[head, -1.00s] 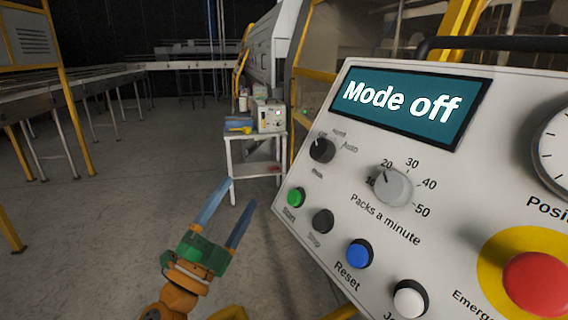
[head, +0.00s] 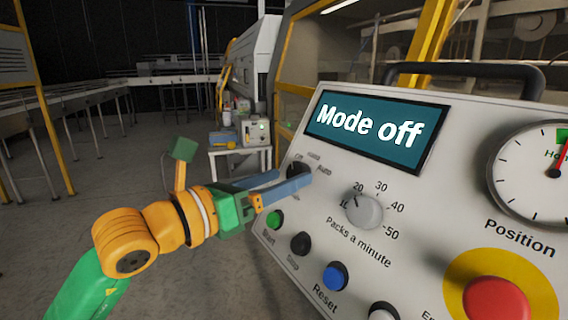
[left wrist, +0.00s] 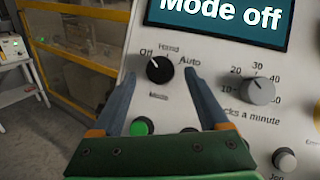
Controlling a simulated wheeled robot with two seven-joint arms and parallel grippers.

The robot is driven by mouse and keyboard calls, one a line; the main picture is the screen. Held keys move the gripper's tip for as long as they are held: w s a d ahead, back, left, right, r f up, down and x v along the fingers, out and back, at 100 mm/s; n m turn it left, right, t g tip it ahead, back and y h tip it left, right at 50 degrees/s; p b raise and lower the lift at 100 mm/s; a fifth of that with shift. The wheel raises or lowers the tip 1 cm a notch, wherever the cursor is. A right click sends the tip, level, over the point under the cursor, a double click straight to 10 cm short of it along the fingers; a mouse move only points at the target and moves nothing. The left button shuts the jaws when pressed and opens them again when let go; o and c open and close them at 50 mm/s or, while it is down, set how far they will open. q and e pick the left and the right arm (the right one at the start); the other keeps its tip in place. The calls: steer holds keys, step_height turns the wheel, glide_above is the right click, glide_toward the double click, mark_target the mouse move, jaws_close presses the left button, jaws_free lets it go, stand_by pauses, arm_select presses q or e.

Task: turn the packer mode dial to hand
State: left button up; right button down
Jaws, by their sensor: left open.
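The mode dial (left wrist: 159,69) is a black knob on the control panel (head: 330,215). In the left wrist view its white mark points up and left toward "Off", with "Hand" above it and "Auto" to the right. The display (head: 375,128) reads "Mode off". My left gripper (head: 290,183) is open in front of the dial. In the left wrist view the blue fingers (left wrist: 160,85) stand on either side of the dial, with gaps; I cannot tell how far they are from the panel face. In the head view the fingers partly hide the dial. My right gripper is not in view.
The grey packs-a-minute knob (head: 363,211) is right of the mode dial. The green start button (head: 275,219), black stop button (head: 301,243) and blue reset button (head: 336,277) sit below. A red emergency button (head: 496,299) is at lower right. Open floor lies left.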

arm_select(q)
steer(key=shift+w+d, duration=0.4)
steer(key=shift+s, duration=0.1)
steer(key=shift+c, duration=0.2)
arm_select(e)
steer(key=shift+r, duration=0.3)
arm_select(q)
steer(key=shift+a, duration=0.1)
jaws_close()
steer(key=shift+f, duration=0.1)
